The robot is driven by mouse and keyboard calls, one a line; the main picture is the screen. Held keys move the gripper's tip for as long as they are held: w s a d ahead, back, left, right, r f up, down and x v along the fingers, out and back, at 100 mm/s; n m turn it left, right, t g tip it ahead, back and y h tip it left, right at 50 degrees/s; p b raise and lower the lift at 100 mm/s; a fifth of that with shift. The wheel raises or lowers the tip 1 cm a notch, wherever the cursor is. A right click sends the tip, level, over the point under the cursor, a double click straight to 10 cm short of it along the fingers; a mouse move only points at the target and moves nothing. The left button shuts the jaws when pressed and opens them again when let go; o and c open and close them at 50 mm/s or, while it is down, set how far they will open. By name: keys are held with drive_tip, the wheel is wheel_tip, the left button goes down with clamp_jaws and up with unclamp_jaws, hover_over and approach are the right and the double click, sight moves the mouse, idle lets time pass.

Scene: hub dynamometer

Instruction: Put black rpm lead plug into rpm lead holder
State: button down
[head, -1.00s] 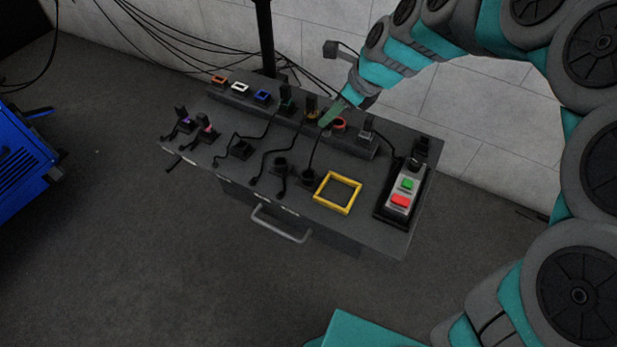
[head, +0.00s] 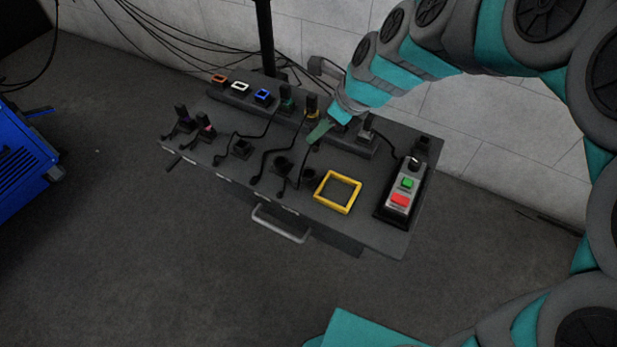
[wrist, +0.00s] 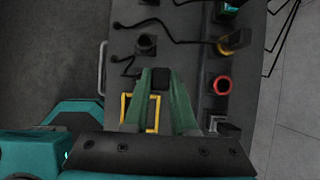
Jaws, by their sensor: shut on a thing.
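My gripper (head: 318,133) has green fingers and hangs over the grey panel, between the back socket row and the front holder row. In the wrist view the fingers (wrist: 160,92) are shut on a black plug (wrist: 160,78). I take this as the rpm lead plug; it is mostly hidden in the head view. A small black holder (head: 310,176) stands at the right end of the front row, left of the yellow frame. It looks empty and sits apart from my gripper. No label is readable, so I cannot confirm it is the rpm lead holder.
Another open black holder (head: 283,163) stands just left. The yellow square frame (head: 338,192) and a button box (head: 402,196) lie to the right. A red socket ring (wrist: 222,85) looks empty. Several plugs and loose cables crowd the panel. A drawer handle (head: 279,224) juts from its front.

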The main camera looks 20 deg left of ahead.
drive_tip(key=shift+s+a, duration=0.1)
drive_tip(key=shift+s, duration=1.5)
drive_tip(key=shift+f, duration=0.15)
drive_tip(key=shift+f, duration=1.8)
drive_tip(key=shift+f, duration=0.25)
drive_tip(key=shift+f, duration=1.05)
drive_tip(key=shift+f, duration=0.2)
drive_tip(key=c, duration=0.7)
unclamp_jaws()
drive_tip(key=shift+o, duration=0.2)
drive_tip(key=shift+r, duration=0.1)
